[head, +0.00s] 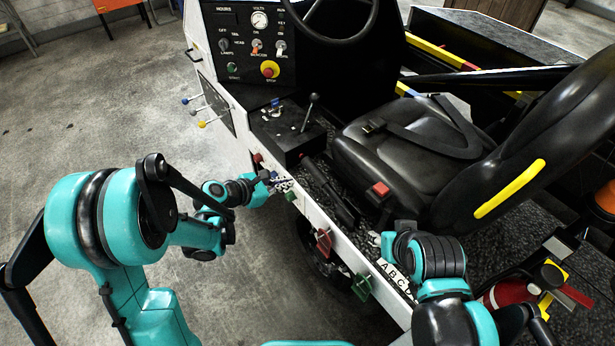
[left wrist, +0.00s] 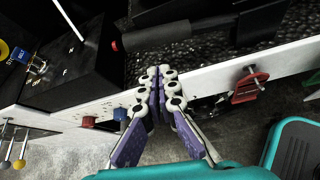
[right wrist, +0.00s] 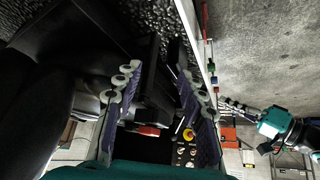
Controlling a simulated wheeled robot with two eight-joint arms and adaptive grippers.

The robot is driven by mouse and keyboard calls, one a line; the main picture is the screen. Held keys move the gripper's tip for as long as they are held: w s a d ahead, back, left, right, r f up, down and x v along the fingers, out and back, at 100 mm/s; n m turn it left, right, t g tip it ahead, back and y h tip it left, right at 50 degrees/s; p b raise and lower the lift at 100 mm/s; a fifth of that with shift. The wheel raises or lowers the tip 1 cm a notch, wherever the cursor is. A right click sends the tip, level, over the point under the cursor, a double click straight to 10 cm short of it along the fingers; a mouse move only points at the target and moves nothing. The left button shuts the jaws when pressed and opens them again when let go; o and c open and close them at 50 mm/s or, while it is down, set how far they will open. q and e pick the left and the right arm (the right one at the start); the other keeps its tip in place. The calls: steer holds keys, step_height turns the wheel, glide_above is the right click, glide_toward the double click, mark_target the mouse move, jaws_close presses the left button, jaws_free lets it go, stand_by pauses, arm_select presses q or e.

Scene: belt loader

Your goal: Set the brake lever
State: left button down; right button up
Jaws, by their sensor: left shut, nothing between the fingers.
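A black lever with a red end, which looks like the brake lever (head: 338,203), lies low between the console and the seat. Its dark shaft also shows in the left wrist view (left wrist: 155,33), red end to the left. My left gripper (head: 274,182) is shut and empty at the white side rail; in its wrist view the fingertips (left wrist: 158,76) meet beside the rail, apart from the lever. My right gripper (head: 388,240) is beside the seat's front edge. In its wrist view the fingers (right wrist: 156,78) are apart, with dark bars behind the gap; contact cannot be told.
The black console (head: 285,130) carries an upright knobbed stick (head: 310,112). The seat (head: 400,150) has a red buckle (head: 379,189). Red (head: 324,242) and green (head: 361,287) tabs stick out along the white rail (left wrist: 200,82).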

mark_target(326, 185)
arm_select(q)
steer(key=shift+d, duration=0.1)
steer(key=b+x, duration=0.3)
steer(key=x, duration=0.5)
steer(key=shift+w+d+f, duration=0.15)
steer(key=shift+w+f, duration=0.1)
steer(key=shift+w+d+f, duration=0.25)
steer(key=shift+w+d, duration=0.1)
steer(key=shift+d, duration=0.05)
arm_select(e)
step_height(326, 185, down, 3)
steer(key=shift+f, duration=0.1)
arm_select(q)
steer(key=shift+w+r, duration=0.1)
steer(key=shift+r, duration=0.05)
arm_select(e)
steer(key=shift+s, duration=0.15)
